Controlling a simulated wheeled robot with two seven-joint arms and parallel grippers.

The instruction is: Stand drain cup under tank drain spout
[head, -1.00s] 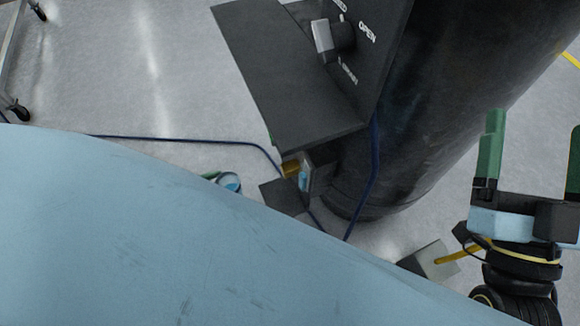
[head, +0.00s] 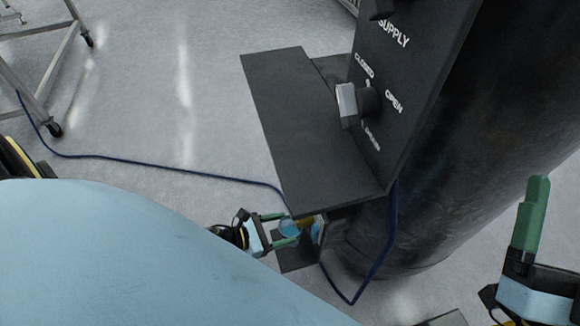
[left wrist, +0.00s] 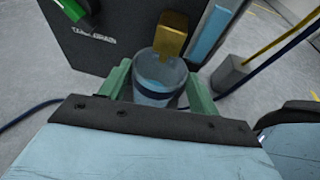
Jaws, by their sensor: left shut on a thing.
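The drain cup (left wrist: 155,88) is a clear, bluish cup, upright between the green fingers of my left gripper (left wrist: 158,92) in the left wrist view. The gripper is shut on it. In the head view my left gripper (head: 282,230) reaches in low beside the tank, and the cup (head: 290,229) is partly hidden by a finger and the dark shelf. The brass drain spout (left wrist: 172,36) comes down at the cup's far rim, its lower end seen over the mouth. I cannot tell whether the cup's base touches anything. My right gripper (head: 545,225) is open, cut by the right edge.
A dark shelf and valve panel (head: 310,130) overhang the cup. The black tank (head: 470,160) stands at right. A blue hose (head: 160,165) crosses the floor and loops by the tank. A wheeled metal frame (head: 60,75) stands at far left.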

